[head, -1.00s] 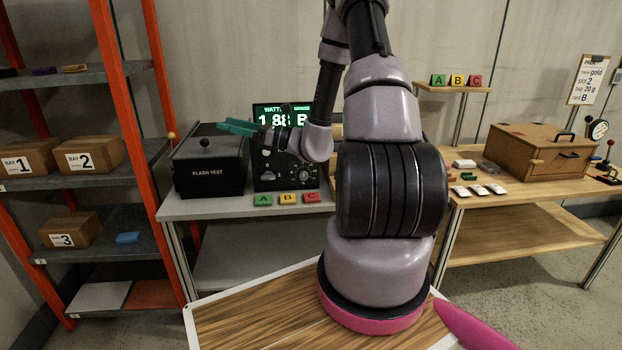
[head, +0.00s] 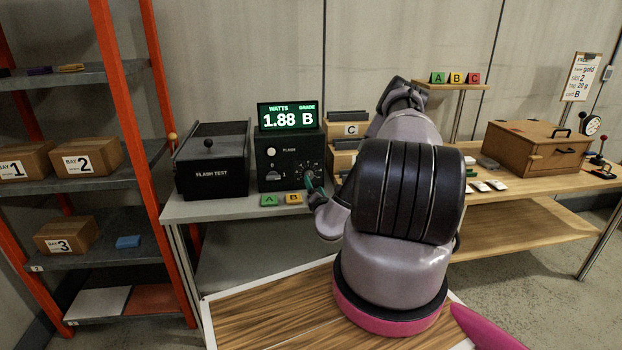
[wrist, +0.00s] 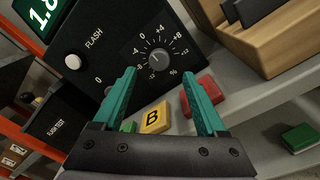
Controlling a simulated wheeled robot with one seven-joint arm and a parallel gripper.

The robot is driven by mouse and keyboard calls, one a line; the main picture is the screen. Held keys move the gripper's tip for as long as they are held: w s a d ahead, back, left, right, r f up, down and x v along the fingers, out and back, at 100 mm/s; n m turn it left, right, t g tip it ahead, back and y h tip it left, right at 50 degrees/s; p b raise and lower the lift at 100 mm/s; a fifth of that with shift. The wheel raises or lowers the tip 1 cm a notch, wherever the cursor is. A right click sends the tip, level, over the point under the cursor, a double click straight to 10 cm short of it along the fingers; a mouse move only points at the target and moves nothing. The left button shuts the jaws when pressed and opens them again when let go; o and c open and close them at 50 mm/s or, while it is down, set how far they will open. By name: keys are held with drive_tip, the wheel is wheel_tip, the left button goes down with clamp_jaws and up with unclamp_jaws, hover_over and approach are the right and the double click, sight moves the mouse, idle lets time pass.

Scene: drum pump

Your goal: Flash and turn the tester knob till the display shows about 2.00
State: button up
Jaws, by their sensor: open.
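The tester (head: 290,160) is a black box on the grey bench. Its display (head: 288,115) reads "WATTS 1.88" and "GRADE B". In the wrist view the round knob (wrist: 159,57) sits on the front panel, ringed by a numbered scale from minus to plus values. The pale flash button (wrist: 73,62) is to its left, and it also shows in the head view (head: 271,152). My gripper (wrist: 158,85) is open, its two teal fingers apart and empty, pointing at the panel with the knob between them in the picture. I cannot tell whether the fingertips touch the panel.
The black flash test box (head: 212,160) stands left of the tester. Green A (head: 269,200) and yellow B (head: 293,198) blocks lie before the tester, with a red block (wrist: 201,92) beside them. A wooden card box (head: 347,130) stands close on the right.

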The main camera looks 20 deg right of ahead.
sight(310, 176)
drive_tip(key=x, duration=0.7)
drive_tip(key=shift+w, duration=0.1)
clamp_jaws()
